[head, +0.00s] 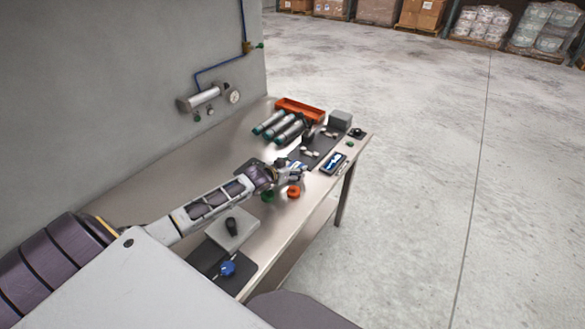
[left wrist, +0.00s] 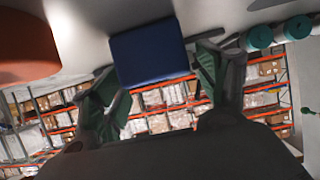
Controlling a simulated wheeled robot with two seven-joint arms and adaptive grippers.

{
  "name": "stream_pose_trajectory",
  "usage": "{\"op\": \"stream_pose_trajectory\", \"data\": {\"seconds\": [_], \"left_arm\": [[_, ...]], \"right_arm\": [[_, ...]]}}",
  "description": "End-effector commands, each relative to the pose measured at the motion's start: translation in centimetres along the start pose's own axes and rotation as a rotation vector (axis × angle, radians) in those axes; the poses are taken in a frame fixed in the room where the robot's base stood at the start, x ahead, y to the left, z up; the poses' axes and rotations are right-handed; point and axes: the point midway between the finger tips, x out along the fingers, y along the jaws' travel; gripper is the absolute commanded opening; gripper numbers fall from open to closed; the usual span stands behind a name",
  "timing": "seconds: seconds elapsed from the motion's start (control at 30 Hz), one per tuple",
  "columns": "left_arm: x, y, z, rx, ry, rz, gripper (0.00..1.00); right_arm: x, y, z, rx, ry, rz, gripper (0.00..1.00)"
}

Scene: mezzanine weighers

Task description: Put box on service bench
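A small blue box (left wrist: 150,52) shows in the left wrist view between the fingers of my left gripper (left wrist: 158,60). Both fingertips lie against its sides, and the gripper looks shut on it. In the head view my left gripper (head: 290,173) is low over the front part of the bench (head: 185,158), and only a bit of blue shows at its fingers. I cannot tell whether the box touches the bench top. My right gripper is not in view.
Green-capped cylinders (head: 271,122) and an orange tray (head: 301,109) stand at the back. A dark tray with a blue-and-white item (head: 334,163) lies right of the gripper. A red-orange round thing (head: 294,191) is close in front. A grey block (head: 231,229) stands nearer me.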

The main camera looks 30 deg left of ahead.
Motion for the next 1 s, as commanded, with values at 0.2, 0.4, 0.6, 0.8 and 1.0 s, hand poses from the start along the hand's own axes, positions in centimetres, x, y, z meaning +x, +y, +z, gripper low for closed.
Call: {"op": "stream_pose_trajectory", "data": {"seconds": [0.2,0.4,0.6,0.8,1.0], "left_arm": [[0.0,0.0,0.0,0.0,0.0,0.0,0.75],[-0.3,0.0,-0.2,0.0,-0.001,0.0,0.75],[-1.1,0.0,-0.1,0.0,-0.001,0.0,0.75],[-2.5,0.0,-0.1,0.0,0.0,0.0,0.75],[-3.9,0.0,-0.1,0.001,-0.002,-0.001,0.75]], "right_arm": [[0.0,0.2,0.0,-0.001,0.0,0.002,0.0],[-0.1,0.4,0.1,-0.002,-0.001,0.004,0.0],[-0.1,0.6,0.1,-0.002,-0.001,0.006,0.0],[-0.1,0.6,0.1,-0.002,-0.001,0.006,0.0],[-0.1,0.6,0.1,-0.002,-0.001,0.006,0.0]]}}
